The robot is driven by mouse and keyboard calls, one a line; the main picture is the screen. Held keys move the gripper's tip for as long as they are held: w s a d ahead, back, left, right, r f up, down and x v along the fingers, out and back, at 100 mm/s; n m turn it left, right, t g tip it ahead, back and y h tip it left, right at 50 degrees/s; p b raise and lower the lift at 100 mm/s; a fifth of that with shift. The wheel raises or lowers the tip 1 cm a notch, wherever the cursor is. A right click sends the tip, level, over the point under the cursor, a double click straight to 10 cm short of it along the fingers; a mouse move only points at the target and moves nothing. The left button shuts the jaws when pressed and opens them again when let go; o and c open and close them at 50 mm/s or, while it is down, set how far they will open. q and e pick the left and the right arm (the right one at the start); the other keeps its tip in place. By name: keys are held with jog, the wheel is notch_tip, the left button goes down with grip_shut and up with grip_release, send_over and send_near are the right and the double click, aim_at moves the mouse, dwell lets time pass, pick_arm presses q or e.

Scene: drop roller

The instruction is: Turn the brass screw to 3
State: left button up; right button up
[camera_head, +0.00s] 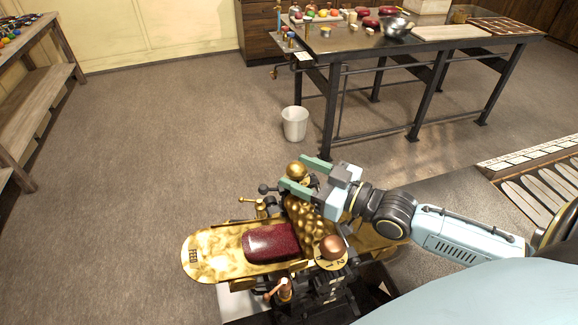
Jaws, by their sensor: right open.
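A brass roller machine stands low in the middle of the view. A round brass knob (296,170), which looks like the brass screw's head, stands at its far side. My right gripper (293,171) is open, its green fingers on either side of this knob; I cannot tell whether they touch it. A copper-coloured knob (333,246) sits at the near side over a brass dial (338,262) with dark marks too small to read. Any dial at the far knob is hidden. My left gripper is not in view.
A dark red slab (271,242) lies on the machine's brass tray (205,254), beside bumpy brass rollers (303,216). A small lever (250,200) sticks out at the left. A white bin (295,123) and a loaded workbench (350,47) stand behind. The floor to the left is clear.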

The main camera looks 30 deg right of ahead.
aim_at(289, 168)
jog(key=shift+x, duration=1.6)
